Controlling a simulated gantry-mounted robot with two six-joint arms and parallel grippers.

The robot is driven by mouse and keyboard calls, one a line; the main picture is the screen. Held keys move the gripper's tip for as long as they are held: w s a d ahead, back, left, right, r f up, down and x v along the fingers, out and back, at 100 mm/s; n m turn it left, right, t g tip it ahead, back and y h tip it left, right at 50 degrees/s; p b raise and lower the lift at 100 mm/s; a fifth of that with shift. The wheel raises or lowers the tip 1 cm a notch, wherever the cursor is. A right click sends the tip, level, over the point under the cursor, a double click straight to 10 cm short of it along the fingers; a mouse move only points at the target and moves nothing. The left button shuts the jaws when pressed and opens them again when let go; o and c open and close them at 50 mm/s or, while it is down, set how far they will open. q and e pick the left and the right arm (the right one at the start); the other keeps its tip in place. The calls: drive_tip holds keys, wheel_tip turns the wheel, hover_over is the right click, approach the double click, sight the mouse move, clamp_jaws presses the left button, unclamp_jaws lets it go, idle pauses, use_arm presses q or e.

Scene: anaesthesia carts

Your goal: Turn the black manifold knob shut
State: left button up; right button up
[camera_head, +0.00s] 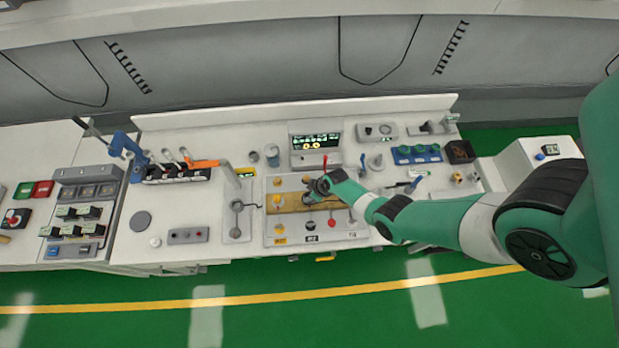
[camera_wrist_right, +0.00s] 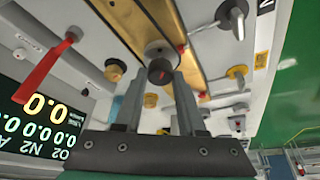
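The manifold panel (camera_head: 270,238) carries a brass block (camera_head: 290,203) and several coloured knobs. My right gripper (camera_head: 318,188) is over this panel in the head view and covers part of the brass block. In the right wrist view, a round black knob (camera_wrist_right: 160,71) with a small red mark stands on the brass block (camera_wrist_right: 140,22). The fingertips of my right gripper (camera_wrist_right: 161,80) lie on either side of this knob. The gap is about as wide as the knob, and I cannot tell whether they touch it. My left gripper is not in view.
A yellow knob (camera_wrist_right: 237,72), a second yellow knob (camera_wrist_right: 115,70) and a red lever (camera_wrist_right: 45,72) are near the fingers. A lit gas display (camera_head: 316,141) stands behind the panel. A grey lever plate (camera_head: 237,222) is left of it.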

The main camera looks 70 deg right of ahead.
clamp_jaws()
drive_tip(key=shift+m, duration=0.4)
drive_tip(key=m+h, duration=0.1)
drive_tip(key=m, duration=0.1)
drive_tip(key=shift+a+m, duration=0.1)
drive_tip(key=shift+m, duration=0.2)
drive_tip(key=shift+w+f+m+g+h, duration=0.1)
drive_tip(key=shift+m+g+h, duration=0.4)
drive_tip(key=shift+m, duration=0.7)
drive_tip(key=shift+m+g+h+b, duration=0.45)
drive_tip(key=shift+m+b, duration=0.4)
drive_tip(key=shift+m, duration=0.75)
